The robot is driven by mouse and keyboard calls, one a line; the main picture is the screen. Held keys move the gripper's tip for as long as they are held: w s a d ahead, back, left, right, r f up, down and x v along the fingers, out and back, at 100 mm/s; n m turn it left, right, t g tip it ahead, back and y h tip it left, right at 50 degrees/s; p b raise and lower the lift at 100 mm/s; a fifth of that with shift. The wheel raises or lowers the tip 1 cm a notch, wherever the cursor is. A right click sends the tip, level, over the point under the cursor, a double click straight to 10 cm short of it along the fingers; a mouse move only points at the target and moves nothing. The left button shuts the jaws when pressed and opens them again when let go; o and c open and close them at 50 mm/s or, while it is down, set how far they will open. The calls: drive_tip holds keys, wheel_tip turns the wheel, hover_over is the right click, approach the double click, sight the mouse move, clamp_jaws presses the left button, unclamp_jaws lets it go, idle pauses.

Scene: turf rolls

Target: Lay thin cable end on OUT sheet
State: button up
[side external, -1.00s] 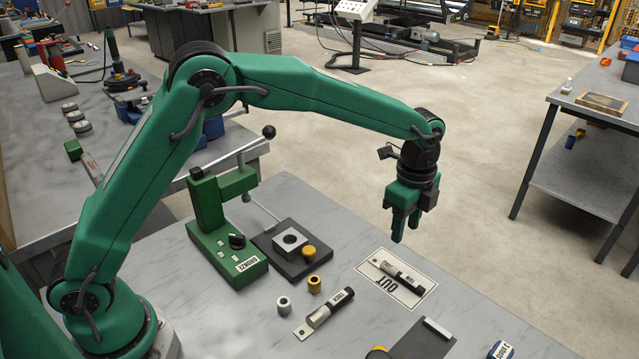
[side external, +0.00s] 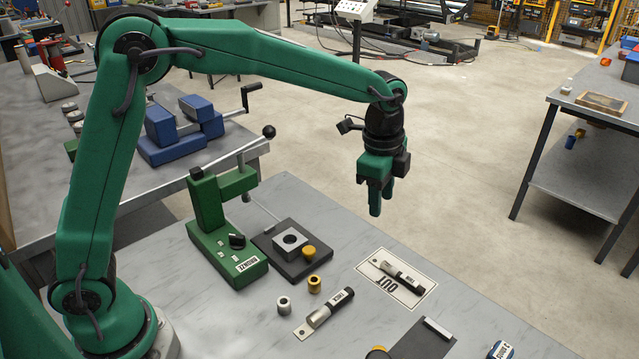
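The OUT sheet (side external: 420,291) is a pale card with a dark border and the word OUT, lying on the grey table. A cable end (side external: 401,276) with a silver lug, a white label and a black sleeve lies on it. Another cable end (side external: 322,314), labelled THICK, lies on the bare table to the left of the sheet. The label of the one on the sheet is too small to read. My gripper (side external: 375,205) hangs in the air above and behind the sheet, touching nothing. Its fingers overlap from this side, so their gap is hard to judge.
A green press (side external: 215,225) stands left, with a dark plate (side external: 290,262) beside it holding a grey block and a brass piece. A silver collar (side external: 284,304) and a brass collar (side external: 314,284) stand near the THICK cable end. A dark strip (side external: 415,345) lies at the front.

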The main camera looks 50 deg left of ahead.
drive_tip(key=s+a+r+n+t, duration=0.2)
drive_tip(key=s+a+r+n, duration=0.55)
drive_tip(key=s+a, duration=0.35)
drive_tip(key=s+a+n+t, duration=0.1)
drive_tip(key=s+n, duration=0.1)
drive_tip(key=s, duration=0.2)
drive_tip(key=s+a+n, duration=0.2)
drive_tip(key=s+n, duration=0.1)
drive_tip(key=s, duration=0.2)
drive_tip(key=s+a+f+n+t, duration=0.1)
drive_tip(key=s+n, duration=0.1)
drive_tip(key=s, duration=0.3)
drive_tip(key=shift+a+t, duration=0.25)
drive_tip(key=shift+t, duration=0.05)
drive_tip(key=shift+s+f+n, duration=0.1)
drive_tip(key=shift+n, duration=0.15)
